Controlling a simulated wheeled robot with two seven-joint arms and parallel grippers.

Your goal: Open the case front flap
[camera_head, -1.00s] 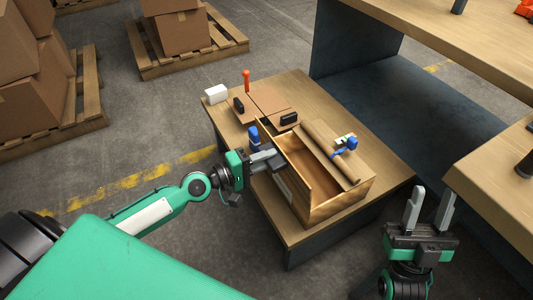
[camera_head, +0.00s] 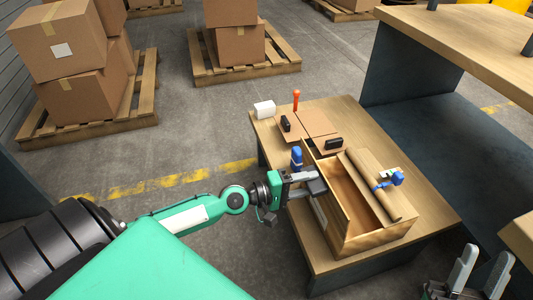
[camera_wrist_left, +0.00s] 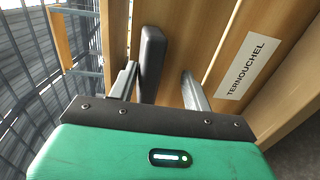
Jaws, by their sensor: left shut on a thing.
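The wooden case (camera_head: 382,240) stands on the low table, its top partly open and its inside showing. Its front flap (camera_wrist_left: 215,30) is the wooden face with a white label reading TERNOUCHEL (camera_wrist_left: 248,66). My left gripper (camera_head: 306,184) is at the case's left side, near the top edge. It is shut on a dark handle (camera_wrist_left: 152,62), which lies between its fingers in the left wrist view. The fingers partly hide the handle and the flap. My right gripper (camera_head: 480,270) is empty, with its fingers apart, at the lower right.
A blue item (camera_head: 296,158), a red-orange tool (camera_head: 296,98) and a white block (camera_head: 264,109) are behind. A large bench (camera_head: 440,120) stands right.

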